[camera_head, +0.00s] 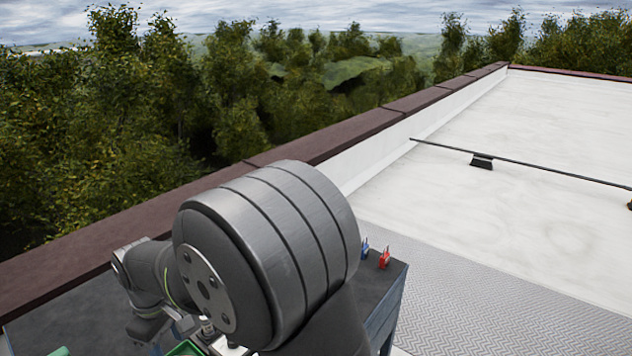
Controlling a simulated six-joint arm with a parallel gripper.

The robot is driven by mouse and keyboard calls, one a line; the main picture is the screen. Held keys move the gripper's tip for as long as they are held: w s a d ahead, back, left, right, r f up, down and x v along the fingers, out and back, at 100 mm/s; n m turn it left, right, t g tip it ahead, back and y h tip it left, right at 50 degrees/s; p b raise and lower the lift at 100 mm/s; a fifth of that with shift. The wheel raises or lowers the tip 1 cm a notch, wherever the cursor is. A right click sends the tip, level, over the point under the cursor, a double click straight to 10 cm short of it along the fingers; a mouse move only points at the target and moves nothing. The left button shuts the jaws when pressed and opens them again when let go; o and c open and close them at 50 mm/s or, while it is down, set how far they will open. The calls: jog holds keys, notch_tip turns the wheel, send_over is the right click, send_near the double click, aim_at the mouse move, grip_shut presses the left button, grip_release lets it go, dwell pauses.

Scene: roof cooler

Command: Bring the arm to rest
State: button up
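My arm's large grey joint fills the middle of the head view and hides much of the dark worktop (60,315) behind it. My wrist and gripper (166,334) are at the lower left, low over or beside the worktop, with the tips pointing down. The gripper is small and partly cut off from clear sight, so I cannot tell whether it is open or shut, or whether it touches anything.
A green tray-like thing (186,349) and a white item (228,347) lie close to my gripper. Small blue (365,247) and red (384,258) fittings stand at the worktop's right corner. A parapet (330,143) runs behind. A pole (540,164) crosses the roof.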

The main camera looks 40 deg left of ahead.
notch_tip(320, 180, down, 9)
jog(key=shift+r, duration=0.15)
notch_tip(320, 180, up, 3)
jog(key=shift+f, duration=0.1)
jog(key=shift+r, duration=0.75)
